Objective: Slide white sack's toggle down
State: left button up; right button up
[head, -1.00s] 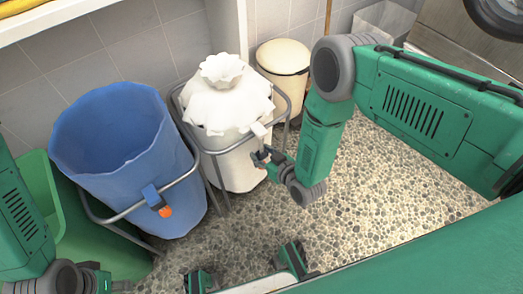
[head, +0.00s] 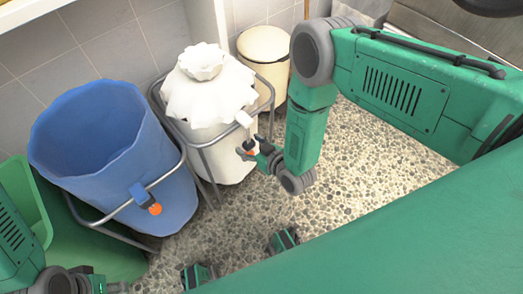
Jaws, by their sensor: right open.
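The white sack (head: 212,98) hangs in a grey metal frame, its gathered top ruffled and folded over the rim. A small white tab (head: 244,118), perhaps part of its toggle, sticks out at the sack's front right. A small orange-red spot shows just below it, partly hidden by my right gripper. My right gripper (head: 257,147) is open at the sack's front right side, its dark fingers just below the tab. I cannot tell whether they touch anything. My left gripper (head: 100,284) is at the bottom left edge, partly cut off, far from the white sack.
A blue sack (head: 110,140) stands open in its own frame to the left, with a blue toggle (head: 142,196) and orange button. A green bin (head: 25,200) is farther left. A cream lidded bin (head: 264,55) stands behind. The pebbled floor (head: 350,165) is clear at right.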

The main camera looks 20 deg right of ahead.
jog(key=v, duration=1.1)
jog(key=shift+s+d+f, duration=0.1)
jog(key=shift+s, duration=0.05)
jog(key=s+d+r+m+g+h, duration=0.2)
jog(key=s+d+g, duration=0.35)
jog(key=s, duration=0.25)
jog(key=s+d+r+m+g+h, duration=0.1)
jog(key=s+d+g+h, duration=0.25)
jog(key=s+g, duration=0.4)
notch_tip(320, 180, up, 14)
jog(key=s+d+t+p, duration=0.1)
jog(key=s+p, duration=0.1)
jog(key=p, duration=1.1)
jog(key=shift+s+y, duration=0.25)
jog(key=shift+y, duration=0.2)
jog(key=shift+w, duration=0.1)
dwell(2.7)
